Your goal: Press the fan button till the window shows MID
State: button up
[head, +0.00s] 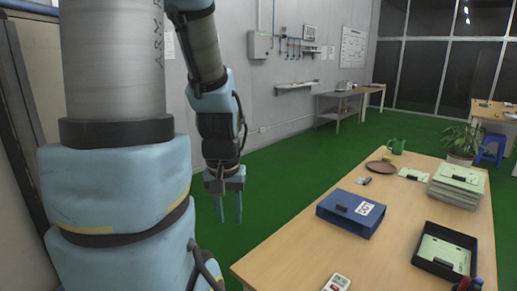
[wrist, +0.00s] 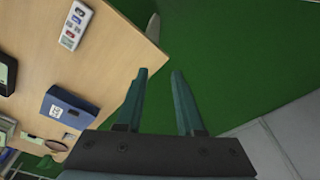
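A white handheld remote (head: 337,283) lies on the near part of the wooden table, cut by the bottom edge of the head view. In the wrist view the whole remote (wrist: 75,26) shows at the upper left, with small coloured buttons on its face. Its labels and any text in its window are too small to read. My gripper (head: 230,221) hangs with its fingers pointing down, left of the table and over the green floor. In the wrist view my gripper (wrist: 160,72) has its two fingers apart with nothing between them, away from the remote.
The table's near left part is mostly bare.

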grip_shut()
dwell(0.9)
